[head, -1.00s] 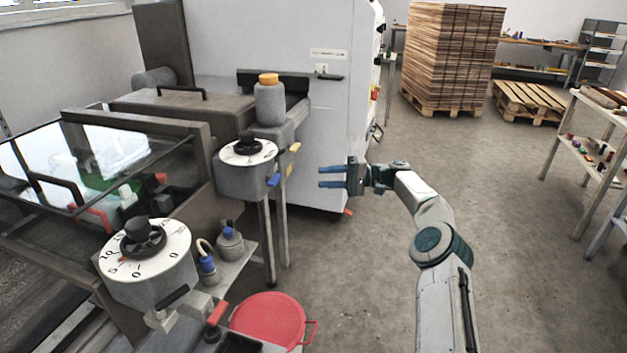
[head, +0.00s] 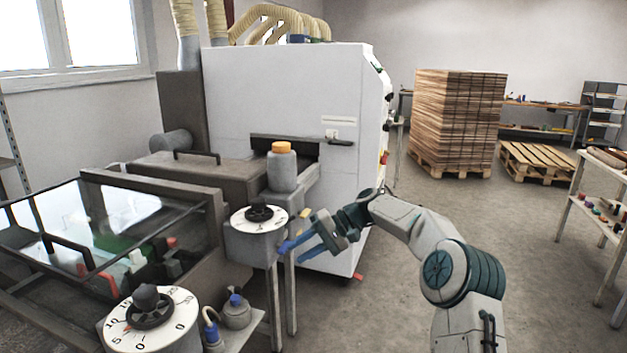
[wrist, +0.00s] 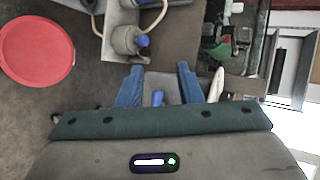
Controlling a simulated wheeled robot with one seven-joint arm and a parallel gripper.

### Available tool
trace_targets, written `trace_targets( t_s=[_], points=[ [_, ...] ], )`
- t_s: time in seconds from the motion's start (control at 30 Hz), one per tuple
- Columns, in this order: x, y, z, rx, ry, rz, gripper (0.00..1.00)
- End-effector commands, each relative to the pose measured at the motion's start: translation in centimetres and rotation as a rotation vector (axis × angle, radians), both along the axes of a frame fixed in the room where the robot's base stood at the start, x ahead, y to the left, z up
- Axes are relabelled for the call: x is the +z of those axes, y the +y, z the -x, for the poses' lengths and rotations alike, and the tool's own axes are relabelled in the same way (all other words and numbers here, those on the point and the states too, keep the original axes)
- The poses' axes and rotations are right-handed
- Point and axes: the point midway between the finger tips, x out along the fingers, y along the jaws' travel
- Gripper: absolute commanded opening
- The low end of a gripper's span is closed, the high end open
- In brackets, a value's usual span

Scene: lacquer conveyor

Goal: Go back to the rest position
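My gripper (head: 302,242) is in the middle of the head view, in front of the large white machine and just right of the far dial unit (head: 258,218). Its two blue fingers point left and stand apart, with nothing held between them. In the wrist view, my gripper (wrist: 160,84) also shows both blue fingers spread. A small blue lever (wrist: 158,97) shows between them, seemingly beyond the fingers. I cannot tell whether the gripper touches the dial unit.
A near dial (head: 150,320) and a grey can with a blue cap (head: 236,311) stand at lower left. A grey bottle with an orange cap (head: 282,170) stands behind the far dial. A red round lid (wrist: 36,48) is low down. Open floor (head: 440,215) lies right, before the stacked boards (head: 458,120).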

Motion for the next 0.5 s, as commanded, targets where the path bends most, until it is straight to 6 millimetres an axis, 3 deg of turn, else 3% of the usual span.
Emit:
trace_targets(
  t_s=[0.2, 0.5],
  points=[
    [1.3, 0.8, 5.6, 0.014, -0.047, 0.265, 0.33],
    [2.4, -2.3, 13.3, -0.028, -0.128, 0.576, 0.33]
  ],
)
